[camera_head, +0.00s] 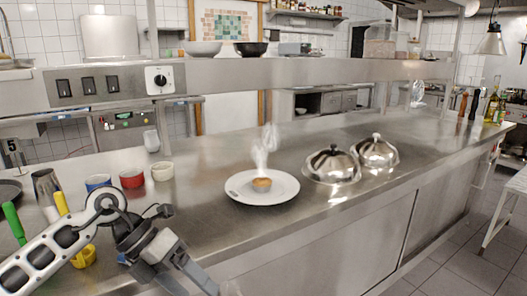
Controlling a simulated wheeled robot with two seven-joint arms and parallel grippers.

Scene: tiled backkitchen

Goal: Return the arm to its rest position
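My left arm comes in from the lower left, over the counter's front edge. Its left gripper (198,278) points down and right, in front of the counter. I see nothing held in it, but its fingers are too unclear to tell open from shut. My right gripper is out of view. A white plate (236,190) with a small brown pastry (261,184) stands mid-counter, with steam above it. The plate is to the right of and beyond my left gripper, apart from it.
The steel counter (330,140) holds two metal domes (332,165) (376,151) right of the plate. Red (132,178), blue (98,182) and cream (162,171) bowls, a metal cup (46,187) and green- and yellow-handled tools stand near my arm. A shelf runs above the counter.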

